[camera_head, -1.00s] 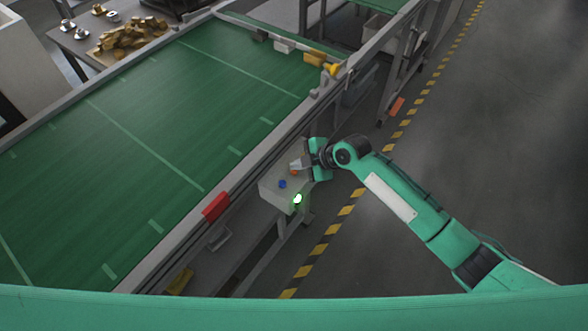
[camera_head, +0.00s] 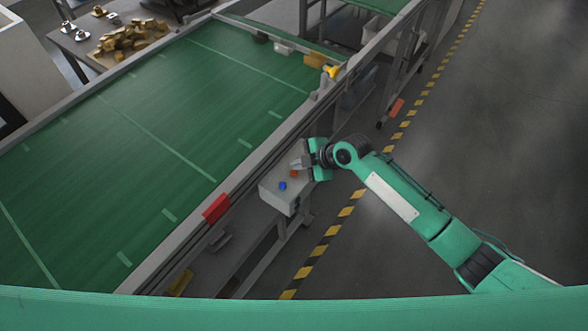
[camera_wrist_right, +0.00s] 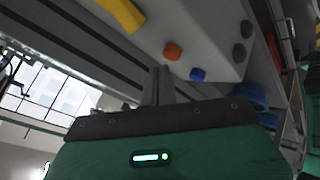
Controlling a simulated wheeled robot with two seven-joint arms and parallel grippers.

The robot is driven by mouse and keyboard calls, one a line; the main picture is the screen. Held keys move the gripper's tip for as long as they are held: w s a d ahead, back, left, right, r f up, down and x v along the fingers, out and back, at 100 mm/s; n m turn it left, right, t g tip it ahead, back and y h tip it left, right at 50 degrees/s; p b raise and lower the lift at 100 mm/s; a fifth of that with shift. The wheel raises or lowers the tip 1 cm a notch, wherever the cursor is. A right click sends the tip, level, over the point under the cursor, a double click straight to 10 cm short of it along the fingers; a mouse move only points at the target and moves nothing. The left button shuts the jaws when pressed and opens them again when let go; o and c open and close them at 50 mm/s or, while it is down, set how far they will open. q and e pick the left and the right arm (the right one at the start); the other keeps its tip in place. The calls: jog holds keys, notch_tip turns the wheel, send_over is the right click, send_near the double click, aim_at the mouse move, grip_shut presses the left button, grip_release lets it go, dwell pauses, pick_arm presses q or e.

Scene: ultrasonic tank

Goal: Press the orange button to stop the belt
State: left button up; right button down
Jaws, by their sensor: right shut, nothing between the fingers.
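The orange button (camera_head: 293,174) is on the sloped grey control box (camera_head: 274,198) beside the belt, next to a blue button (camera_head: 282,186). In the right wrist view, the orange button (camera_wrist_right: 172,51) lies just beyond my fingertips, with the blue button (camera_wrist_right: 197,74) to its right. My right gripper (camera_head: 300,163) is shut and empty, just above the orange button in the head view. I cannot tell whether the fingertips touch it. The green belt (camera_head: 130,160) runs along the left side of the box. My left gripper is not in view.
A red block (camera_head: 216,208) sits on the belt's near side rail. A yellow part (camera_head: 332,71) is farther along the rail. Dark floor with a striped line (camera_head: 345,211) lies open to the right.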

jog(key=shift+r, duration=0.25)
notch_tip(320, 180, up, 5)
jog(key=p, duration=0.3)
jog(key=shift+f, duration=0.1)
dwell(0.9)
